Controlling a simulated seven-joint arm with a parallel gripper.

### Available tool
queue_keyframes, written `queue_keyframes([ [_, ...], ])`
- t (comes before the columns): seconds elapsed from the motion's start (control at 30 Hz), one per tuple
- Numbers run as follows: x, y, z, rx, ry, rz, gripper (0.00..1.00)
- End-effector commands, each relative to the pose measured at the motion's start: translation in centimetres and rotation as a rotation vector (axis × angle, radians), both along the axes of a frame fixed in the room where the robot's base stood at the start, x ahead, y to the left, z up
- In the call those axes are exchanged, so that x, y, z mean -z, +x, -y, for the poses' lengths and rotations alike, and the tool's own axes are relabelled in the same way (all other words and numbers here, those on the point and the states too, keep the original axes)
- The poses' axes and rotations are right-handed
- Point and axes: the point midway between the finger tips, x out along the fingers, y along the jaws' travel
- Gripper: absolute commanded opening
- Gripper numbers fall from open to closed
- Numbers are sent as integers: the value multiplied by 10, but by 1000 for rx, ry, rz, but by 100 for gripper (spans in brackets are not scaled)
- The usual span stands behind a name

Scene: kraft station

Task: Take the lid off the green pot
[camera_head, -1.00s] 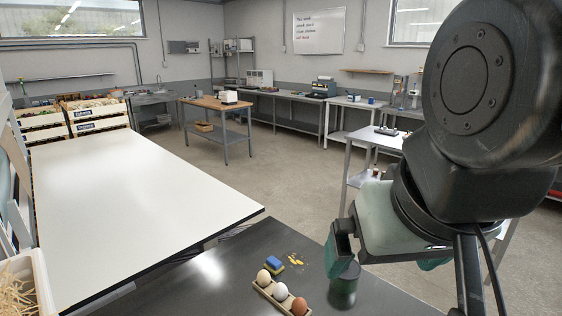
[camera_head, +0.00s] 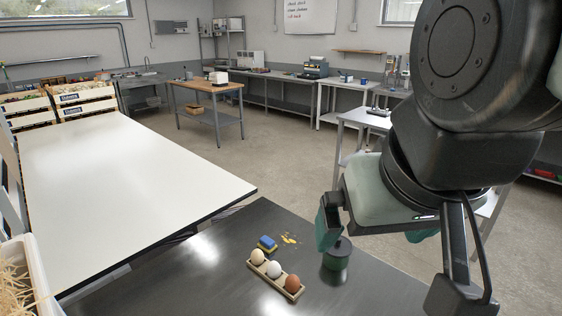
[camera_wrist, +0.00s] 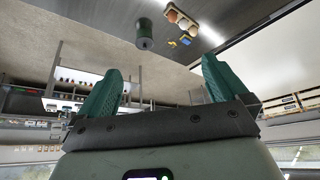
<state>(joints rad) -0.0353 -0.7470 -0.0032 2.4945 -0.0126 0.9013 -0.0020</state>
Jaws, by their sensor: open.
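The green pot (camera_head: 336,262) stands on the dark table, with its dark lid (camera_head: 338,246) on top. The pot also shows in the wrist view (camera_wrist: 144,28), beyond and between my fingers. My gripper (camera_wrist: 158,88) is open and empty. In the head view one green finger (camera_head: 327,222) is seen just above and to the left of the lid, and the other finger is mostly hidden behind my wrist. Nothing lies between the fingertips, and the wrist view shows a gap between them and the pot.
A holder with three eggs (camera_head: 274,270) sits left of the pot. A blue and yellow sponge (camera_head: 267,244) and yellow crumbs (camera_head: 290,239) lie behind it. The dark table (camera_head: 210,275) is otherwise clear. A white table (camera_head: 110,190) adjoins at the left.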

Motion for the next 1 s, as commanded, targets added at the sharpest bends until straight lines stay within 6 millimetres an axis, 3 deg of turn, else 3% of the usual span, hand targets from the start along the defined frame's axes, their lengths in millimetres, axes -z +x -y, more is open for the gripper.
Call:
queue_keyframes([
  [0.27,0,0,0,0,0,0,98],
  [0.5,0,0,0,0,0,0,62],
  [0.6,0,0,0,0,0,0,50],
  [0.87,0,1,0,4,2,-2,50],
  [1.0,-6,20,1,66,32,-27,50],
])
